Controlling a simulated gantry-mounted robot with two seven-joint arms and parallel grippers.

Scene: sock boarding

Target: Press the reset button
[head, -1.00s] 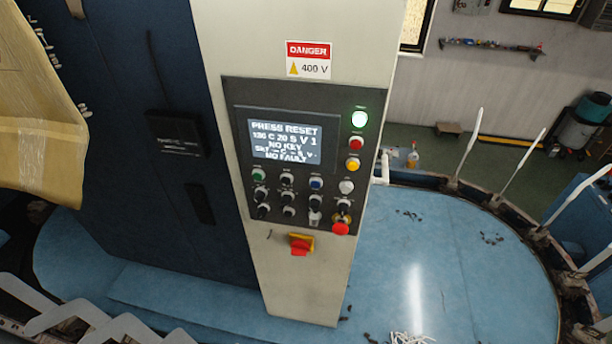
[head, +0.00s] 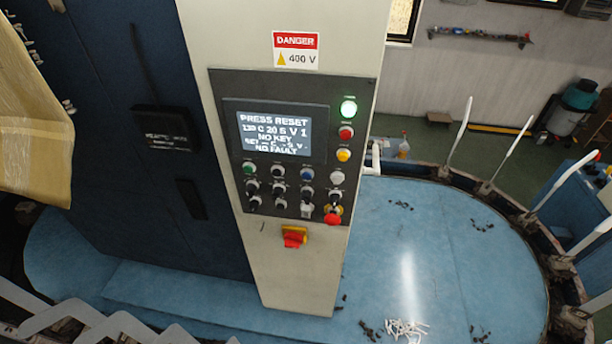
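The control panel (head: 218,92) is on a beige column in the middle of the head view. Its screen (head: 274,133) reads "PRESS RESET", "NO KEY" and "NO FAULT"; other text is partly unclear. Below the screen are small buttons and knobs, including a green button (head: 250,168), a blue button (head: 307,174) and a whitish button (head: 337,177). Their labels are too small to read, so I cannot tell which is reset. A lit green-white lamp (head: 348,108) stands above a red one (head: 346,132) and a yellow one (head: 343,155). Neither gripper is in view.
A red mushroom button (head: 332,219) is at the panel's lower right. A red-and-yellow rotary switch (head: 294,236) is below the panel. A dark blue cabinet (head: 120,220) stands left. A blue platform (head: 440,240) with white upright boards around its edge lies right. Space before the panel looks clear.

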